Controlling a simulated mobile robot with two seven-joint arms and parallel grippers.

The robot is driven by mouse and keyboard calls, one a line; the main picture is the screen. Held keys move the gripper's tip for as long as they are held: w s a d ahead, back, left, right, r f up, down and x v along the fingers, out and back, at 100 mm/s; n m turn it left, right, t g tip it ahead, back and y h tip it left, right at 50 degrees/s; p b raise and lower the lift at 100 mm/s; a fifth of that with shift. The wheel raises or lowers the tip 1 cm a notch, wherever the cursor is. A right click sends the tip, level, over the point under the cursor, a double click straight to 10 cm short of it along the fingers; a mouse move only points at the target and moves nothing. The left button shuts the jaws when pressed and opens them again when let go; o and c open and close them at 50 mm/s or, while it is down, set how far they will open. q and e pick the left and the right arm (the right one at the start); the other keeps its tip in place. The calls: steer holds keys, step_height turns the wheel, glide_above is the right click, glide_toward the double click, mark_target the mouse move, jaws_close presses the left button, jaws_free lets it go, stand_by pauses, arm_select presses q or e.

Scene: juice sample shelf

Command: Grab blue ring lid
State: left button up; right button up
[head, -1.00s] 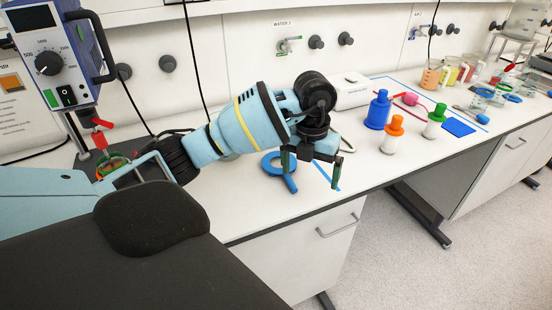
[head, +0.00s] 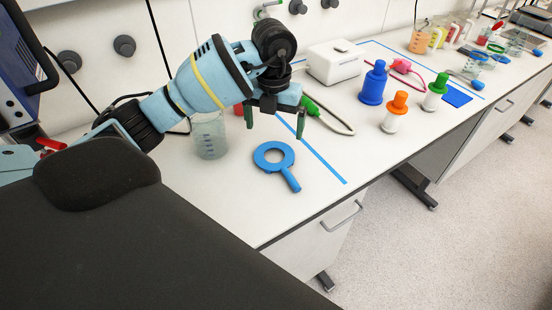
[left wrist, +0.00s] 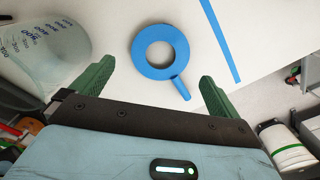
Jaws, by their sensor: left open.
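The blue ring lid (head: 284,169) lies flat on the white bench top, with a short handle pointing to the lower right. My left gripper (head: 275,122) is open and empty. In the head view its fingers show above the ring in the picture, apart from it. In the left wrist view, the ring lid (left wrist: 164,73) shows between and beyond the open fingers of the gripper (left wrist: 156,76), with its handle nearer the right finger. My right gripper is not in view.
A clear beaker (head: 209,143) stands left of the ring. A blue tape line (head: 318,160) runs to its right. A white device (head: 335,64), a blue bottle (head: 373,84), an orange-capped bottle (head: 395,113) and a green-capped one (head: 434,93) stand further right. The bench's front edge is near.

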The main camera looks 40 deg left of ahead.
mark_target(274, 159)
arm_select(q)
steer(key=shift+s+d+f, duration=0.1)
steer(key=shift+d+f, duration=0.05)
steer(key=shift+f, duration=1.15)
steer(key=shift+s+d+f, duration=0.1)
steer(key=shift+f, duration=1.2)
steer(key=shift+s+f, duration=0.1)
steer(key=shift+f, duration=1.15)
steer(key=c, duration=0.6)
steer(key=shift+r, duration=0.1)
